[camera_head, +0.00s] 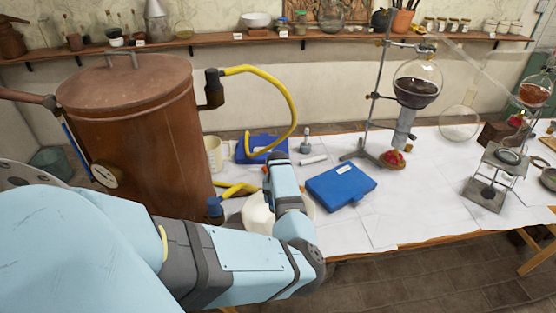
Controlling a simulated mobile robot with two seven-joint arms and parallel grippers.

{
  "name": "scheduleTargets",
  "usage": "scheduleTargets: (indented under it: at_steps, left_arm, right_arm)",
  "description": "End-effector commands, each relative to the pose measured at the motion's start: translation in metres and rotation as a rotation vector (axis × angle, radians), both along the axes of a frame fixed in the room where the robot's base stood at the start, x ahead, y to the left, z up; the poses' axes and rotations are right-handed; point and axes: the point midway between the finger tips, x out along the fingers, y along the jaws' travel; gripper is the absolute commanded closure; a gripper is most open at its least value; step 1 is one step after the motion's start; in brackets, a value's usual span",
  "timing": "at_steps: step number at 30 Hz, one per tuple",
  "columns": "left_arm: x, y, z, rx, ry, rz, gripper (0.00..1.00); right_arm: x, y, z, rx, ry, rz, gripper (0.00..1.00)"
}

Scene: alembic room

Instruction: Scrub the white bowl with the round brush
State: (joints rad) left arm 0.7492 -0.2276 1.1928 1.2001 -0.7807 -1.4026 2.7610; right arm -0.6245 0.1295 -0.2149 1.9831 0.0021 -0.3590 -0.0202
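The white bowl (256,214) stands on the white-covered table, right of the copper vessel. My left arm crosses in front of it and hides much of it, including most of its inside. The wrist end of my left arm (278,160) is above and just behind the bowl in the picture. I cannot make out the round brush. My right gripper is not in view.
A copper vessel (130,130) with a yellow hose (285,95) stands left. A blue case (340,187) lies right of the bowl and another blue case (262,148) behind it. A glass flask (418,80) hangs on a stand. The table front right of the blue case is clear.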

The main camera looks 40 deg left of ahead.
Motion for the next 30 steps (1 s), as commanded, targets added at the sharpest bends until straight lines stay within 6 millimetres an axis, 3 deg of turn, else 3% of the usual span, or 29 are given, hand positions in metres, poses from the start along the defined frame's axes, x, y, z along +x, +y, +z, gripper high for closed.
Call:
scheduleTargets:
  at_steps: [5,12,18,30]
  left_arm:
    - [0.000,0.000,0.003,0.000,0.000,0.000,0.59]
    - [0.000,0.000,0.026,0.000,-0.001,0.000,0.59]
    - [0.000,0.000,0.040,0.000,-0.001,0.001,0.59]
    - [0.000,0.000,0.040,0.000,0.000,0.000,0.59]
  right_arm:
    - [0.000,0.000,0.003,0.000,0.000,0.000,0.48]
    - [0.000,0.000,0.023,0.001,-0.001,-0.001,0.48]
    - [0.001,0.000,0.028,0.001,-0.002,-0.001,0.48]
    - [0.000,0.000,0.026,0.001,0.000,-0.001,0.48]
